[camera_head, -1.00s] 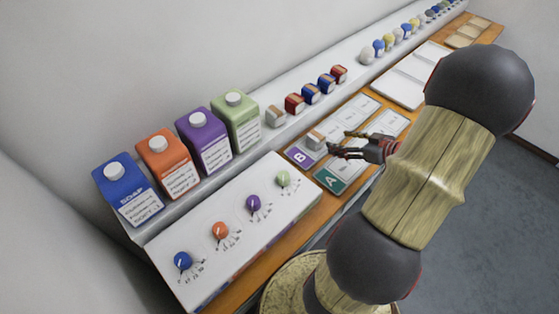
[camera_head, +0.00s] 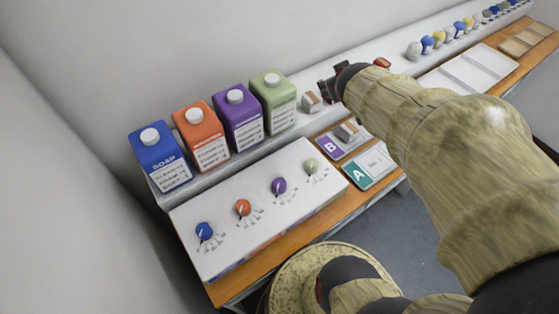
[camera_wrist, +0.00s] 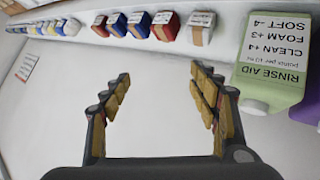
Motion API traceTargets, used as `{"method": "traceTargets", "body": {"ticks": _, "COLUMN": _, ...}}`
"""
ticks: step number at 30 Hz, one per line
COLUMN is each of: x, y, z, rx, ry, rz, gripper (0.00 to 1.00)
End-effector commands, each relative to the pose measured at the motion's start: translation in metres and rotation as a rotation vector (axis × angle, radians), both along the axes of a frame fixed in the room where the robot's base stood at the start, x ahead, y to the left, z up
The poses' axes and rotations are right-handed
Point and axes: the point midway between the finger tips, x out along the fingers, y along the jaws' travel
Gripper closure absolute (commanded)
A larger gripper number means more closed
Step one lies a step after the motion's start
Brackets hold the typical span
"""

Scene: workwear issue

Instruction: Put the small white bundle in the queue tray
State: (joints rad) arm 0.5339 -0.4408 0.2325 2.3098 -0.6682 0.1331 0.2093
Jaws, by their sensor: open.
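One small white bundle with a brown band (camera_head: 348,131) lies on the card marked B (camera_head: 331,147). A similar one (camera_head: 311,101) stands on the ledge beside the green carton, and a white bundle also shows on the ledge in the wrist view (camera_wrist: 201,28). My gripper (camera_wrist: 161,74) is open, with nothing between its fingers in the wrist view. In the head view it is at the ledge, just right of the ledge bundle, partly hidden by my arm. No tray's label reads "queue"; a pale divided tray (camera_head: 468,72) and a wooden tray (camera_head: 525,41) lie farther right.
Blue (camera_head: 160,160), orange (camera_head: 203,138), purple (camera_head: 239,118) and green (camera_head: 274,103) cartons stand on the ledge behind a dial panel (camera_head: 225,215). Red and blue bundles (camera_wrist: 139,25) line the ledge. Card A (camera_head: 371,166) lies beside card B.

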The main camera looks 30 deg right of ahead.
Motion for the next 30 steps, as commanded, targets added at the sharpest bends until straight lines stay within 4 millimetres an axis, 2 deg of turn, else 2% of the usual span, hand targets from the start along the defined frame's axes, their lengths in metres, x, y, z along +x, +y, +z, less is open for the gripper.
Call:
{"method": "traceTargets", "body": {"ticks": 1, "x": -0.005, "y": 0.023, "z": 0.006, "rx": 0.022, "ry": 0.007, "rz": 0.004, "gripper": 0.39}}
{"method": "traceTargets", "body": {"ticks": 5, "x": -0.026, "y": 0.079, "z": 0.008, "rx": 0.108, "ry": 0.051, "rz": 0.01, "gripper": 0.39}}
{"method": "traceTargets", "body": {"ticks": 12, "x": -0.085, "y": 0.189, "z": -0.002, "rx": 0.304, "ry": 0.174, "rz": 0.101, "gripper": 0.39}}
{"method": "traceTargets", "body": {"ticks": 16, "x": -0.118, "y": 0.235, "z": -0.007, "rx": 0.39, "ry": 0.245, "rz": 0.168, "gripper": 0.39}}
{"method": "traceTargets", "body": {"ticks": 18, "x": -0.131, "y": 0.252, "z": -0.009, "rx": 0.423, "ry": 0.273, "rz": 0.197, "gripper": 0.39}}
{"method": "traceTargets", "body": {"ticks": 21, "x": -0.142, "y": 0.265, "z": -0.011, "rx": 0.45, "ry": 0.298, "rz": 0.222, "gripper": 0.39}}
{"method": "traceTargets", "body": {"ticks": 30, "x": -0.146, "y": 0.269, "z": -0.012, "rx": 0.459, "ry": 0.308, "rz": 0.229, "gripper": 0.39}}
